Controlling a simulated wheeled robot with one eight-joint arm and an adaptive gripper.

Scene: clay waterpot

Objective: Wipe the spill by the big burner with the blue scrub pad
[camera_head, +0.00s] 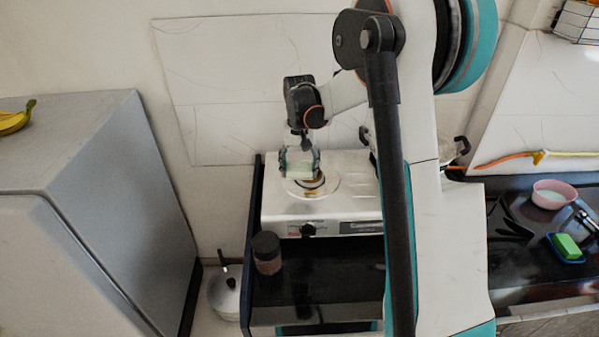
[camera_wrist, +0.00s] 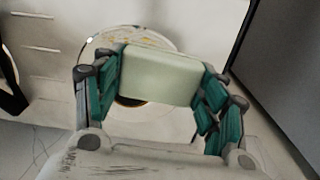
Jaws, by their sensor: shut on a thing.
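My gripper (camera_head: 300,164) is shut on a pale green, block-shaped pad, which shows between the fingers in the wrist view (camera_wrist: 160,76). The pad looks pale green, not blue. It is over the burner (camera_head: 328,188) on the white stove (camera_head: 350,208); I cannot tell whether it touches. In the wrist view the pad hides part of the round burner (camera_wrist: 92,52), whose dark centre shows below it. Yellow-brown marks, likely the spill (camera_wrist: 150,40), show on the burner's far side, beyond the pad. Brown marks also show beneath the gripper in the head view.
A dark-lidded jar (camera_head: 267,253) stands in front of the stove on the black counter (camera_head: 340,280). A green sponge (camera_head: 567,245) sits in a blue dish at right, near a pink bowl (camera_head: 553,194). A grey cabinet (camera_head: 90,190) stands left, a lidded pot (camera_head: 224,293) lower left.

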